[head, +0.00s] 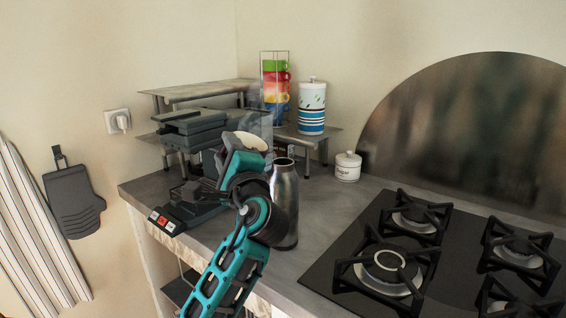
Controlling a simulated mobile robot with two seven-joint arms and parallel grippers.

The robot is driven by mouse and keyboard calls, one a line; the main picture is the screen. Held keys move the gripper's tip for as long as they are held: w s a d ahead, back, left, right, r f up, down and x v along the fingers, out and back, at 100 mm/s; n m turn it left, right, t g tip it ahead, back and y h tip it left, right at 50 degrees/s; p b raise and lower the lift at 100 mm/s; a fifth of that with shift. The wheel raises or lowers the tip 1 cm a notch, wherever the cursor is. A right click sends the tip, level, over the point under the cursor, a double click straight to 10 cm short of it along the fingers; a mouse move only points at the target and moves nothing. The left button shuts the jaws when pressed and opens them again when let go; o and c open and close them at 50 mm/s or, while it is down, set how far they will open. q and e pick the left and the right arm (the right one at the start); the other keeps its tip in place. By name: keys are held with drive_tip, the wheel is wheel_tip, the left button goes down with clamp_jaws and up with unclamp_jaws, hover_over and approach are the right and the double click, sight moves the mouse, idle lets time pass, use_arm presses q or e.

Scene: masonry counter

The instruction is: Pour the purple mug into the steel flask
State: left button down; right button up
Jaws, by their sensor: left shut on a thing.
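The steel flask (286,208) stands upright on the grey counter, its open neck at the top; my left arm covers part of its left side. My left gripper (240,158) is raised just left of and slightly above the flask's mouth. It is shut on what looks like the purple mug (252,141), of which mostly a pale round opening shows. The mug's outer colour and handle are largely hidden, and its exact tilt is hard to tell. The mug is close to the flask's mouth; I cannot tell whether they touch. My right gripper is out of view.
A rack of coloured mugs (275,78), a striped canister (312,108) and a small white jar (347,167) are at the back. A gas hob (445,255) fills the right.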

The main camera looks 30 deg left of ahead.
use_arm(q)
drive_tip(key=shift+w+d+r+m+y, duration=0.15)
drive_tip(key=shift+d+r+m+y, duration=0.2)
drive_tip(key=shift+r+m, duration=0.25)
drive_tip(key=shift+w+d+r+m+t+p, duration=0.25)
drive_tip(key=shift+d+r+m+t+p, duration=0.2)
drive_tip(key=shift+r, duration=0.3)
drive_tip(key=shift+w+d+r+m+t+p, duration=0.25)
drive_tip(key=shift+d+r+m+t, duration=0.25)
drive_tip(key=shift+r, duration=0.25)
idle(0.3)
drive_tip(key=shift+w+d+r+m+t, duration=0.1)
drive_tip(key=shift+d+r+m+t, duration=0.1)
drive_tip(key=shift+m+t, duration=0.3)
drive_tip(key=shift+w+d+r+m+t, duration=0.1)
drive_tip(key=shift+d+r+m+t, duration=0.1)
drive_tip(key=shift+m, duration=0.45)
idle(0.8)
drive_tip(key=shift+w+d+f+m+t, duration=0.15)
drive_tip(key=shift+m+t, duration=0.25)
drive_tip(key=shift+m, duration=0.25)
drive_tip(key=shift+s+d+f+m+t, duration=0.15)
drive_tip(key=shift+m+t, duration=0.2)
drive_tip(key=shift+m, duration=0.3)
idle(1.0)
drive_tip(key=shift+w+d+r+m+t+h, duration=0.1)
drive_tip(key=shift+w+r+m+t+h, duration=0.05)
drive_tip(key=shift+m+t+h, duration=0.4)
idle(0.8)
